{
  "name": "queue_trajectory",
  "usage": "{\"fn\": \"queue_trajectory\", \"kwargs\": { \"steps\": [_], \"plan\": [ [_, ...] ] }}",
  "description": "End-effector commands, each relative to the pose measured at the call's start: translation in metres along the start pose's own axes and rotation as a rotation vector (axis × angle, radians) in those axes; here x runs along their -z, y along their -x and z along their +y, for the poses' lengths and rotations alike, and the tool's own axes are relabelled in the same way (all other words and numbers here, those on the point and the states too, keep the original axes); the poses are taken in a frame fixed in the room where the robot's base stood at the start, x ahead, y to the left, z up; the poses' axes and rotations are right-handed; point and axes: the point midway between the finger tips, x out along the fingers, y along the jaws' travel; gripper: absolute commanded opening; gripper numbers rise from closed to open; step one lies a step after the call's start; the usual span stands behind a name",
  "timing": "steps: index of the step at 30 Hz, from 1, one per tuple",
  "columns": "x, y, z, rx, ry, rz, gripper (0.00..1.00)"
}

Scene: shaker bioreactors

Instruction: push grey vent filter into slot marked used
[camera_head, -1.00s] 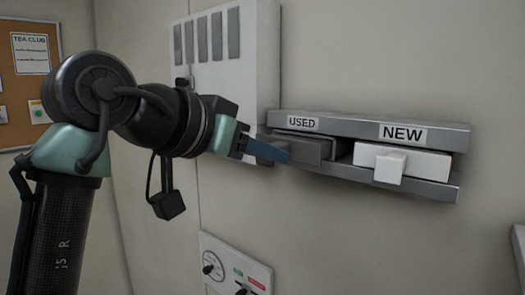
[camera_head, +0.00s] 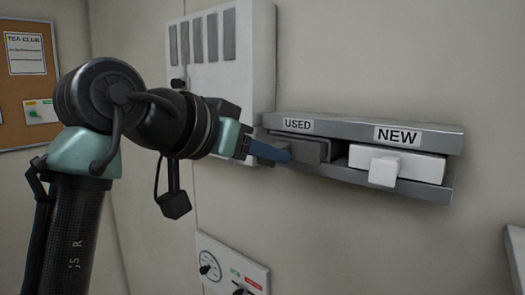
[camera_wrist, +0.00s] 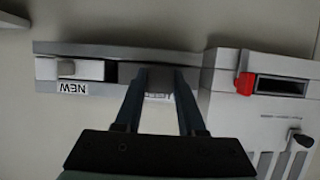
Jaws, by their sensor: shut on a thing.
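The grey vent filter (camera_head: 310,151) sits in the left bay of the wall rack, under the USED label (camera_head: 298,125). It is a dark grey block whose front still shows outside the bay. My gripper (camera_head: 284,155) is at its front, with blue fingers shut on its grip part. In the wrist view my gripper (camera_wrist: 160,80) has one finger on each side of the grey vent filter (camera_wrist: 159,82). The fingers and the angle hide the grip and how deep the filter's back sits.
A white filter (camera_head: 396,165) is in the right bay, under the NEW label (camera_head: 398,136). The metal rack (camera_head: 440,143) is on the wall. A pale cabinet (camera_head: 250,60) stands close left, with a red part (camera_wrist: 245,84) in the wrist view. A gauge panel (camera_head: 232,265) is below.

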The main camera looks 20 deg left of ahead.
Motion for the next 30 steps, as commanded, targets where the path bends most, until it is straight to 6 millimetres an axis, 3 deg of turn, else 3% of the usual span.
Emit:
{"fn": "queue_trajectory", "kwargs": {
  "steps": [30],
  "plan": [
    [0.0038, -0.0081, 0.0005, -0.001, -0.001, 0.0, 0.0]
  ]
}}
